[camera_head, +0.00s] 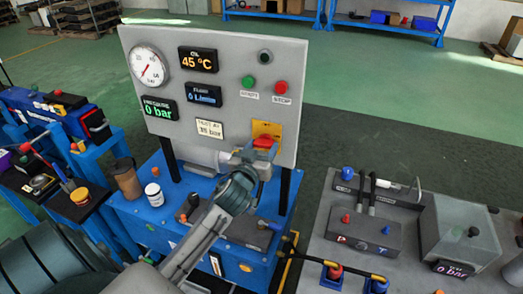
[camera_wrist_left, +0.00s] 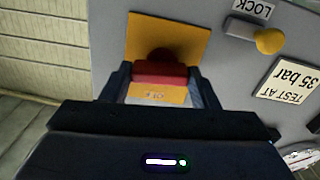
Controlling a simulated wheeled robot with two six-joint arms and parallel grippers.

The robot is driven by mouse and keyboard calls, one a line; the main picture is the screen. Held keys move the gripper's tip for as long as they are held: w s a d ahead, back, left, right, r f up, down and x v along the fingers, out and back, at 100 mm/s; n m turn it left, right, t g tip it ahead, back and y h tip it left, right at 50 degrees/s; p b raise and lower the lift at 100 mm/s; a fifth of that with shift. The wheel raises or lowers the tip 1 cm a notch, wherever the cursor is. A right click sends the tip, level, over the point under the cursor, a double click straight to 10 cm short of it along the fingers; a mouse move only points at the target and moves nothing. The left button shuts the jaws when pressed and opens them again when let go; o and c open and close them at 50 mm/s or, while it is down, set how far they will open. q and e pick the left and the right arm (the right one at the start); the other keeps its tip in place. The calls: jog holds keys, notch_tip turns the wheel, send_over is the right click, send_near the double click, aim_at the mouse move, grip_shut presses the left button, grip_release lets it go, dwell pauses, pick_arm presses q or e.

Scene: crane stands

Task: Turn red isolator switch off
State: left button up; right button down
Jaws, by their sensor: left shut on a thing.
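The red isolator switch (camera_head: 264,142) sits on a yellow plate (camera_head: 268,128) at the lower right of the grey upright panel. In the left wrist view its red handle (camera_wrist_left: 160,74) lies crosswise in front of the yellow plate (camera_wrist_left: 165,35), between the two fingers. My left gripper (camera_head: 257,154) is shut on this handle; its fingers also show in the left wrist view (camera_wrist_left: 158,88). Part of the switch is hidden by the gripper. My right gripper is not in view.
The grey panel (camera_head: 222,110) carries a gauge (camera_head: 147,66), displays, a green START button (camera_head: 248,82) and a red STOP button (camera_head: 281,88). A yellow knob (camera_wrist_left: 270,41) sits by a LOCK label. Cups stand on the blue bench (camera_head: 142,222); a grey bench (camera_head: 325,225) stands right.

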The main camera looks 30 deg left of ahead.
pick_arm(q)
jog(key=n+b, duration=0.2)
jog(key=n, duration=0.2)
jog(key=shift+f+b, duration=0.1)
jog(key=shift+b, duration=0.3)
jog(key=n+b, duration=0.1)
jog(key=n, duration=0.2)
jog(key=n+b, duration=0.2)
jog(key=n, duration=0.1)
jog(key=shift+n, duration=0.4)
jog(key=n+b, duration=0.1)
jog(key=n, duration=0.2)
jog(key=shift+a, duration=0.1)
jog(key=shift+n+b, duration=0.6)
jog(key=shift+n, duration=0.8)
jog(key=o, duration=1)
